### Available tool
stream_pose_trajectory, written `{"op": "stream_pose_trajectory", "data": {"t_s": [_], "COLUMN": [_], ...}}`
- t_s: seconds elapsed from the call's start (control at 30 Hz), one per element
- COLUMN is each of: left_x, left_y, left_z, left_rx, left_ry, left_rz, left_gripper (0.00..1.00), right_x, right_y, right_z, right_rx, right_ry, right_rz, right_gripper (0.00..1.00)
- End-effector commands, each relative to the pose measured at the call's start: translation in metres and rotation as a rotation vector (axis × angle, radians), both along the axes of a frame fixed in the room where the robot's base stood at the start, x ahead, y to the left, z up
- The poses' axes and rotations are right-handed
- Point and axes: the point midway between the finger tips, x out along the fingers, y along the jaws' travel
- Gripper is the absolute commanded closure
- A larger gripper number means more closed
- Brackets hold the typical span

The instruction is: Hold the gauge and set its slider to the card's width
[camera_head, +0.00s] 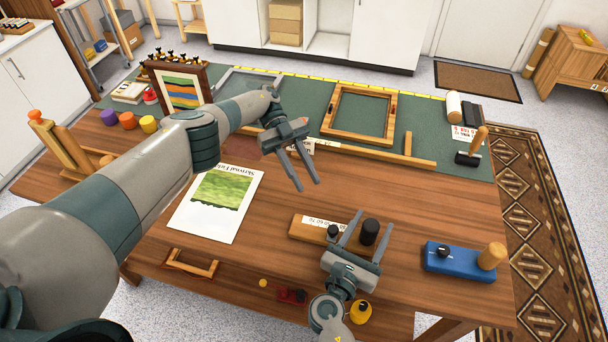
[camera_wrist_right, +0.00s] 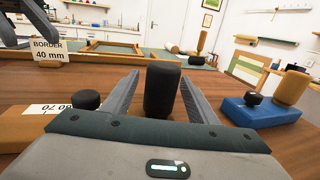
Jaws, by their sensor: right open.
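The wooden gauge (camera_head: 308,231) lies on the table at front centre, with a white scale strip, a small black knob (camera_head: 333,231) and a tall black post (camera_head: 370,227) at its right end. My right gripper (camera_head: 374,219) is open, its fingers on either side of the post; in the right wrist view the post (camera_wrist_right: 162,90) stands between them with gaps visible. The card (camera_wrist_right: 47,51) reads "BORDER 40 mm"; in the head view my left gripper partly covers it (camera_head: 301,148).
A blue block (camera_head: 455,262) with a black knob and wooden post stands right of the gauge. A printed sheet (camera_head: 216,205) lies to the left. A wooden frame (camera_head: 360,115) lies on the green mat (camera_head: 425,125) behind.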

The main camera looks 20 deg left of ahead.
Motion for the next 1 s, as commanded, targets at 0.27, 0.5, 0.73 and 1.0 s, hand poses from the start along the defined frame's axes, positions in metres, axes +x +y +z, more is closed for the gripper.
{"op": "stream_pose_trajectory", "data": {"t_s": [0.27, 0.5, 0.73, 1.0], "left_x": [0.0, 0.0, 0.0, 0.0], "left_y": [0.0, 0.0, 0.0, 0.0], "left_z": [0.0, 0.0, 0.0, 0.0], "left_rx": [0.0, 0.0, 0.0, 0.0], "left_ry": [0.0, 0.0, 0.0, 0.0], "left_rz": [0.0, 0.0, 0.0, 0.0], "left_gripper": [0.72, 0.72, 0.72, 0.72], "right_x": [-0.037, -0.052, -0.053, -0.053], "right_y": [0.01, 0.014, 0.014, 0.014], "right_z": [0.0, 0.001, 0.001, 0.001], "right_rx": [-0.001, -0.001, -0.001, -0.001], "right_ry": [0.0, -0.002, -0.002, -0.002], "right_rz": [0.0, -0.001, -0.001, -0.001], "right_gripper": [0.47, 0.47, 0.47, 0.47]}}
